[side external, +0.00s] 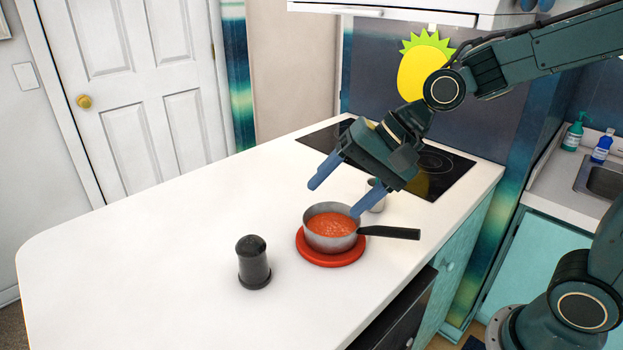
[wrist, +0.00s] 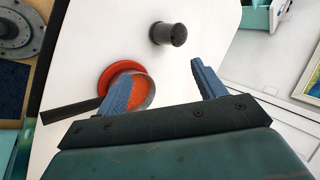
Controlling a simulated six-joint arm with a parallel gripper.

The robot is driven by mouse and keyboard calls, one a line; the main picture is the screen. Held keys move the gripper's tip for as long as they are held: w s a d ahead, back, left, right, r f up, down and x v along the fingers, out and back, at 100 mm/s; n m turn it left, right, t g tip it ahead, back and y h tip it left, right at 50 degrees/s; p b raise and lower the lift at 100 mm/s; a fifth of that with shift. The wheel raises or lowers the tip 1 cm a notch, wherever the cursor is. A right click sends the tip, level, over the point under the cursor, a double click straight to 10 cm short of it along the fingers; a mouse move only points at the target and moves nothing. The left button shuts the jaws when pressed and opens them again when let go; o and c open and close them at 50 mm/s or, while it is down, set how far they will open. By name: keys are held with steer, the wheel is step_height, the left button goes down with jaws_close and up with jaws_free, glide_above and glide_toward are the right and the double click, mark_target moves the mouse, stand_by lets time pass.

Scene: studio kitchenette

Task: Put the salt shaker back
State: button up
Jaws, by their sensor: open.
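A dark, round-topped shaker (side external: 253,264) stands upright on the white counter, left of the saucepan. It also shows in the wrist view (wrist: 168,34), beyond my fingertips. A small pale cylinder (side external: 377,198) stands behind the saucepan, partly hidden by a finger in the side view. I cannot tell from markings which one is the salt shaker. My gripper (side external: 334,199) is open with nothing between its blue fingers. It hangs above the counter behind the saucepan, apart from the dark shaker. The fingers also show in the wrist view (wrist: 159,76).
A saucepan (side external: 331,242) of red sauce sits on a red round mat (side external: 331,260), its black handle pointing right. A black cooktop (side external: 447,172) lies at the back of the counter (side external: 150,250). The counter's left part is clear.

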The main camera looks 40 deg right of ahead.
steer(key=s+d+r+n+h, duration=0.1)
steer(key=s+d+n, duration=0.3)
steer(key=s, duration=0.4)
steer(key=s+d+r+n+h, duration=0.1)
steer(key=s+d+n+h, duration=0.3)
steer(key=s+d, duration=0.3)
steer(key=shift+s+d+r+n+h, duration=0.3)
steer(key=shift+s+r, duration=0.1)
steer(key=shift+s, duration=0.2)
